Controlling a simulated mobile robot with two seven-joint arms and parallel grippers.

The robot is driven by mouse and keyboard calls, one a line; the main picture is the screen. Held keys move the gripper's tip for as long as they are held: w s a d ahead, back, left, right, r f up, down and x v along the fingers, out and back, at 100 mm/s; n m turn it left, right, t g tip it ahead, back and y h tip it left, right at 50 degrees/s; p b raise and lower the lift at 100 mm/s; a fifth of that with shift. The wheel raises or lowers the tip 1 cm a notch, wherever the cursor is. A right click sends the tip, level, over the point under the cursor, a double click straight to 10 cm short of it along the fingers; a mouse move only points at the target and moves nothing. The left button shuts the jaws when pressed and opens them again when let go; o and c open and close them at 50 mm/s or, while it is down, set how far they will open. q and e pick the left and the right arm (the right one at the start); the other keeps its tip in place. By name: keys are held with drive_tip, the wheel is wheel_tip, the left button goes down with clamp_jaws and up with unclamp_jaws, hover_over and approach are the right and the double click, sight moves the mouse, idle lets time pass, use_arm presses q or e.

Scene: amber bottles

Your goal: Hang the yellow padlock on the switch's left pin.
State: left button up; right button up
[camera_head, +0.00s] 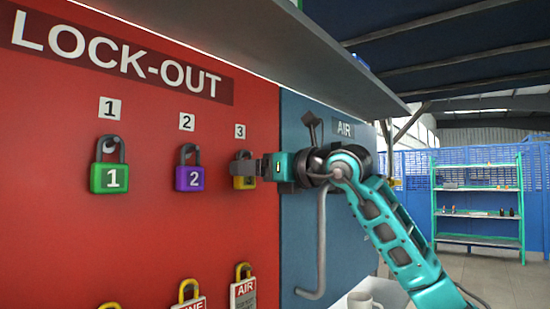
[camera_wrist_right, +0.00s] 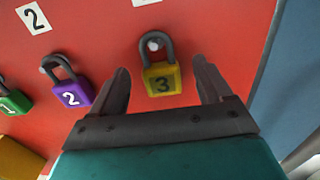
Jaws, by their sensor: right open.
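The yellow padlock (camera_wrist_right: 163,80), marked 3, hangs by its dark shackle from a light peg on the red board. In the head view the padlock (camera_head: 241,182) is partly hidden by my right gripper (camera_head: 246,168). In the right wrist view the right gripper (camera_wrist_right: 160,78) is open, one finger to each side of the padlock with gaps, not gripping it. A dark lever (camera_head: 311,124) shows on the blue AIR panel (camera_head: 293,115), above my wrist. My arm covers much of this panel, and I cannot make out the switch's left pin. My left gripper is out of view.
A green padlock (camera_head: 109,178) and a purple padlock (camera_head: 189,178) hang to the left on the red board (camera_head: 60,220). Tags hang below. A shelf (camera_head: 250,40) juts out overhead.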

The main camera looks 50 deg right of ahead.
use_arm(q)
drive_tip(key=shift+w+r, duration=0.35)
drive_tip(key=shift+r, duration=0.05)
use_arm(e)
drive_tip(key=shift+w, duration=0.5)
drive_tip(key=c, duration=1.2)
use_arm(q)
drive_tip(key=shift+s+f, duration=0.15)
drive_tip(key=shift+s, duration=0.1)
use_arm(e)
drive_tip(key=shift+r, duration=0.25)
drive_tip(key=shift+a+r, duration=0.1)
drive_tip(key=shift+r, duration=0.2)
drive_tip(key=shift+s, duration=0.1)
